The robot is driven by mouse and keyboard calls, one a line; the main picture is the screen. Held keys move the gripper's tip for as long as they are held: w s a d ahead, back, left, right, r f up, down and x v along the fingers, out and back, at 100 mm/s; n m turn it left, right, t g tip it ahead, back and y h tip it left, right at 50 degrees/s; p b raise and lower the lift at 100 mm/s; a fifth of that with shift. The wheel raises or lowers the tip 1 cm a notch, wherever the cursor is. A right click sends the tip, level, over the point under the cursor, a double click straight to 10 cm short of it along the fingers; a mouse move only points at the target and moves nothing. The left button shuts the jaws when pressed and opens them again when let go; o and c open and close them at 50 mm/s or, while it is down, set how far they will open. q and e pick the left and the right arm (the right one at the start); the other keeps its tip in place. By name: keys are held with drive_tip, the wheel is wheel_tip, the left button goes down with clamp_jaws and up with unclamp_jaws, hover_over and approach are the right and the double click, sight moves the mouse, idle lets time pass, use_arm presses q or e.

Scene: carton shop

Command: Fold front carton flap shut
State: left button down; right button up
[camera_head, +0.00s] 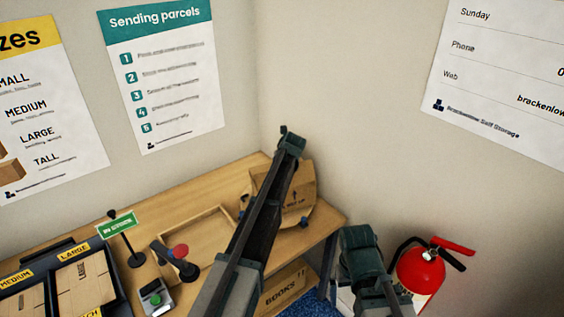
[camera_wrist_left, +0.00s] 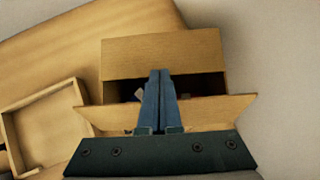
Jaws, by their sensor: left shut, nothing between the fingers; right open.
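The brown carton (camera_head: 302,188) stands at the table's back right in the head view, partly hidden by my arm. In the left wrist view, a far panel of the carton (camera_wrist_left: 160,52) lies beyond a dark opening. The front flap (camera_wrist_left: 215,108) spreads across the near side of that opening. My left gripper (camera_wrist_left: 160,73) is shut and empty, its fingers reaching over the front flap and opening; I cannot tell whether they touch. My right gripper (camera_head: 361,242) is at the lower right in the head view, open, away from the carton; its fingers are unclear.
A shallow wooden tray (camera_head: 192,232) lies left of the carton. A box marked BOOKS (camera_head: 287,288) is below the tabletop. A red fire extinguisher (camera_head: 420,270) stands at the right.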

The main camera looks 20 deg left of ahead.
idle(0.8)
drive_tip(key=shift+r+p, duration=0.8)
drive_tip(key=shift+p, duration=0.05)
